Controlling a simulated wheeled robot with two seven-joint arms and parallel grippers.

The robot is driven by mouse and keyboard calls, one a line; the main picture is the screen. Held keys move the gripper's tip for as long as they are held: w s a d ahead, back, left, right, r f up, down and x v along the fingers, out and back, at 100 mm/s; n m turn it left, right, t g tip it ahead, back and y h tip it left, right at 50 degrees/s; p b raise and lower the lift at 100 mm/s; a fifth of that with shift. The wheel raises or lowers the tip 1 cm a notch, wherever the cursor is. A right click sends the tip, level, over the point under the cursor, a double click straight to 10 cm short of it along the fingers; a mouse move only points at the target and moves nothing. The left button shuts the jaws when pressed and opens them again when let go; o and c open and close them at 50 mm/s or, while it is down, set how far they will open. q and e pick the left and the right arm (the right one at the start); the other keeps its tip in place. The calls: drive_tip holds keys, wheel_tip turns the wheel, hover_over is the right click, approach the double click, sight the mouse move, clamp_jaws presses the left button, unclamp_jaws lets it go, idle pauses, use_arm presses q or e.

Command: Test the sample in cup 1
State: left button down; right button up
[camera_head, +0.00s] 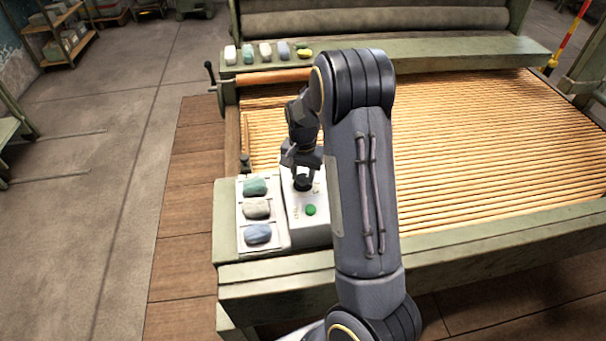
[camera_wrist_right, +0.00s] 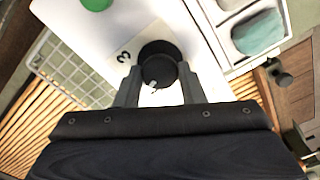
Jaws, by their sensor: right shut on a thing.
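A white tray (camera_head: 273,240) with three compartments sits on the left front corner of the green frame. It holds a teal lump (camera_head: 255,187), a beige lump (camera_head: 257,209) and a blue lump (camera_head: 258,234), one in each. No cup number is readable on it. A white device (camera_head: 312,228) stands right beside the tray, with a green button (camera_head: 311,210) and a black knob (camera_wrist_right: 160,68). A numeral like a 3 is printed beside the knob. My right gripper (camera_head: 304,178) is shut on the knob, one finger each side. The teal lump also shows in the wrist view (camera_wrist_right: 258,32). My left gripper is out of view.
A white grid (camera_wrist_right: 75,65) lies beside the device. Several coloured lumps (camera_head: 265,52) lie on the back beam. Wooden slats (camera_head: 470,150) fill the frame to the right. My right arm hides part of the device and slats. Shelves (camera_head: 60,35) stand far left.

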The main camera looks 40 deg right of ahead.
sight(303, 177)
drive_tip(key=n+b, duration=0.1)
drive_tip(key=n, duration=0.5)
idle(0.7)
drive_tip(key=o, duration=1)
wheel_tip(303, 177, up, 7)
drive_tip(key=shift+r, duration=0.45)
